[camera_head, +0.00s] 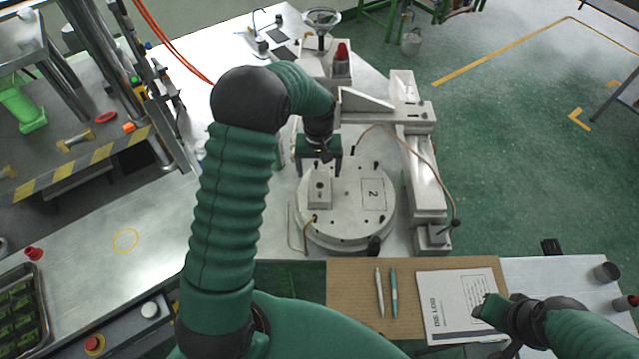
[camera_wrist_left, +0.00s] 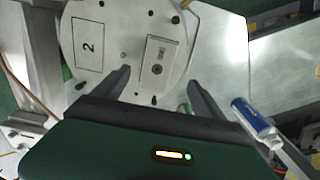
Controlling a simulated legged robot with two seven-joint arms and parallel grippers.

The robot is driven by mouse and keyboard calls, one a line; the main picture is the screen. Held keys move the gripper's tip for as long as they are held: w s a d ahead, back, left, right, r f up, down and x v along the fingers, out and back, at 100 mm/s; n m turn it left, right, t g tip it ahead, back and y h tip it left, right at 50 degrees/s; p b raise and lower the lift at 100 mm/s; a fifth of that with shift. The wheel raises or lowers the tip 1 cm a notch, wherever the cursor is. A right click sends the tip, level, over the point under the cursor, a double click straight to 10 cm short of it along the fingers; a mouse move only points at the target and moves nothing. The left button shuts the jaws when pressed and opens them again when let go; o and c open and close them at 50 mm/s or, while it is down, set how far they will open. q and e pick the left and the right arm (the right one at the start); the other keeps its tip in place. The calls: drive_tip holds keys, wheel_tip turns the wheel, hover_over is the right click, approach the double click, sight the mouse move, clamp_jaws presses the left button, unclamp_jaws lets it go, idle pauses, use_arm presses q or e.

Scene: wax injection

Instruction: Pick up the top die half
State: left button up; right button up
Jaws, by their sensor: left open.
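The die (camera_head: 320,190), a small grey metal block with a dark hole in its top, sits on the round plate (camera_head: 345,220) marked "2". It also shows in the left wrist view (camera_wrist_left: 162,60); I cannot tell where its top half meets anything below. My left gripper (camera_head: 320,168) is just behind the block in the head view, its fingertips hard to make out.
The injection machine's arm and column (camera_head: 420,170) stand right of the plate, with a thin hose. Several bolts stick up around the plate. A brown board (camera_head: 350,290) with two pens and a die log (camera_head: 455,300) lies in front. A white-blue tube (camera_wrist_left: 255,125) shows in the wrist view.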

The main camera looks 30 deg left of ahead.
use_arm(q)
drive_tip(key=p, duration=0.1)
hover_over(320, 185)
wheel_tip(320, 185, down, 4)
drive_tip(key=shift+d+f, duration=0.15)
drive_tip(key=shift+f, duration=0.1)
drive_tip(key=f+p, duration=0.1)
drive_tip(key=f, duration=0.1)
drive_tip(key=f+p, duration=0.1)
drive_tip(key=shift+a+f+p, duration=0.25)
drive_tip(key=shift+f+p, duration=0.05)
drive_tip(key=shift+f, duration=0.1)
drive_tip(key=shift+s+f, duration=0.2)
drive_tip(key=shift+f, duration=0.3)
drive_tip(key=shift+w+d, duration=0.1)
drive_tip(key=shift+d, duration=0.05)
drive_tip(key=shift+c, duration=0.5)
drive_tip(key=shift+w, duration=0.1)
drive_tip(key=c, duration=1.7)
use_arm(e)
drive_tip(key=r, duration=0.2)
drive_tip(key=w+r, duration=0.1)
drive_tip(key=shift+a+r, duration=0.2)
drive_tip(key=shift+r, duration=0.2)
